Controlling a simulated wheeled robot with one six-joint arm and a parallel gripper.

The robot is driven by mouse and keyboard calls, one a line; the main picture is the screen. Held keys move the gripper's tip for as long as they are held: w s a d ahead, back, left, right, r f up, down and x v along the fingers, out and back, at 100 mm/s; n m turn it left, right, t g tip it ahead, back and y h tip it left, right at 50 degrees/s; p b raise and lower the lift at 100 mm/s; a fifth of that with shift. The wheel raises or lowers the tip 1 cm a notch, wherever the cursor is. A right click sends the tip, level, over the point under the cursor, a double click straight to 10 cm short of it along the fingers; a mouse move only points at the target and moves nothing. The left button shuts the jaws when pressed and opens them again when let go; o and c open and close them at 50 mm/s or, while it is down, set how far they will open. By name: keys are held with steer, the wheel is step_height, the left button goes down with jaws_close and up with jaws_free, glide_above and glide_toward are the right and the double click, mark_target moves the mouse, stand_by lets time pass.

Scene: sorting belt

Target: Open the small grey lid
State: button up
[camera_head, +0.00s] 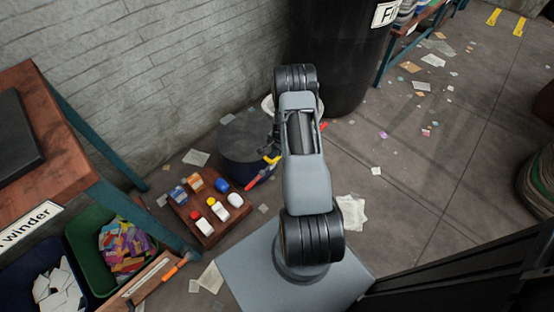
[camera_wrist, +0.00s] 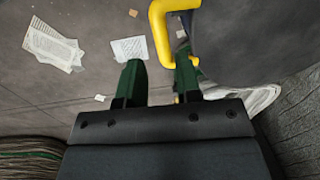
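A squat dark round bin with a grey top, likely the small grey lid (camera_head: 240,135), stands on the floor left of my arm in the head view. Its right part is hidden behind my arm. A yellow handle (camera_head: 272,159) shows at its right side. In the wrist view, the bent yellow handle (camera_wrist: 160,30) is at the top, its lower end reaching between my green fingertips. My gripper (camera_wrist: 160,68) is open, its fingers apart, and I see no firm grip on the handle. In the head view the gripper is mostly hidden by my arm.
A wooden tray (camera_head: 217,233) with several small bottles lies left of the bin. A large black bin (camera_head: 345,60) stands behind my arm. A workbench (camera_head: 60,120) and a green crate (camera_head: 84,230) are at the left. Papers litter the otherwise open floor at right.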

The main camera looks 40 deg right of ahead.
mark_target(277, 158)
steer(key=f, duration=0.2)
steer(key=f+b, duration=0.1)
steer(key=f, duration=0.3)
steer(key=shift+w+a+f+b, duration=0.1)
steer(key=shift+w+f+b, duration=0.25)
steer(key=shift+b, duration=0.05)
steer(key=shift+c, duration=0.2)
jaws_close()
